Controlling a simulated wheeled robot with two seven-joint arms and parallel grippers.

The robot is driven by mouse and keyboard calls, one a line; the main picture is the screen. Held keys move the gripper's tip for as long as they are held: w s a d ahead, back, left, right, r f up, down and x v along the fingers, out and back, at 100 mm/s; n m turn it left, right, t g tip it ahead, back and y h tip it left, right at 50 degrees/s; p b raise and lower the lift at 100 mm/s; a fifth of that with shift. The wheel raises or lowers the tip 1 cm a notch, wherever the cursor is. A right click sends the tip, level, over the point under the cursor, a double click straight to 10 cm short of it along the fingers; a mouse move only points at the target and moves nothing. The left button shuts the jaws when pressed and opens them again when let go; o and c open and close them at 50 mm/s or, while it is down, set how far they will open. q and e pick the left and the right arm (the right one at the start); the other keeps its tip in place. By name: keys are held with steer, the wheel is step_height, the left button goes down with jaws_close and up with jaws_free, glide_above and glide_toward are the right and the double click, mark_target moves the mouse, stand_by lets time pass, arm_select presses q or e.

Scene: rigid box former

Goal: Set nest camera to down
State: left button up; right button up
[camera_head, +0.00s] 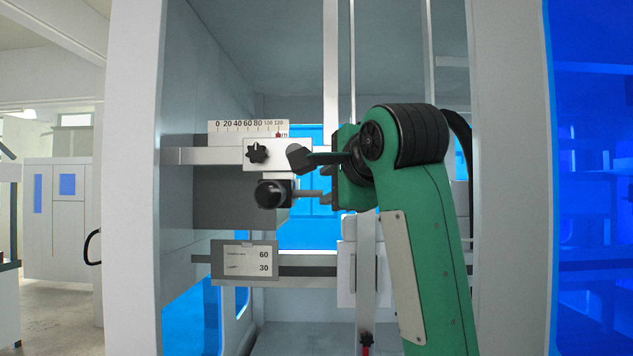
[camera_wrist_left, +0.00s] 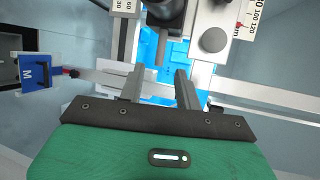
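A black cylindrical unit (camera_head: 270,193) with a grey rod (camera_head: 308,193) sits below a white slider block (camera_head: 272,158); it looks like the nest camera, but no label confirms this. The rod points right, roughly level, toward my left gripper (camera_head: 322,178). In the left wrist view, the black unit (camera_wrist_left: 166,14) is at the top and its rod (camera_wrist_left: 160,52) points toward the gap between the two grey fingers of my left gripper (camera_wrist_left: 157,84). The fingers are apart with nothing between them. Whether the rod tip lies between the fingertips is unclear. My right gripper is out of view.
A ruler scale (camera_head: 247,127) and a black star knob (camera_head: 257,151) are just above the unit. A plate marked 60 and 30 (camera_head: 245,262) hangs on a rail below. A white cabinet wall (camera_head: 135,180) stands left. A blue block marked M (camera_wrist_left: 40,73) shows in the wrist view.

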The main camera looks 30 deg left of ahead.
mark_target(315, 193)
arm_select(q)
steer(key=p+x, duration=0.2)
steer(key=x, duration=0.3)
steer(key=shift+w+a, duration=0.2)
steer(key=shift+w+a+f, duration=0.2)
steer(key=shift+a+f, duration=0.05)
steer(key=shift+a, duration=0.1)
steer(key=shift+c, duration=0.2)
jaws_close()
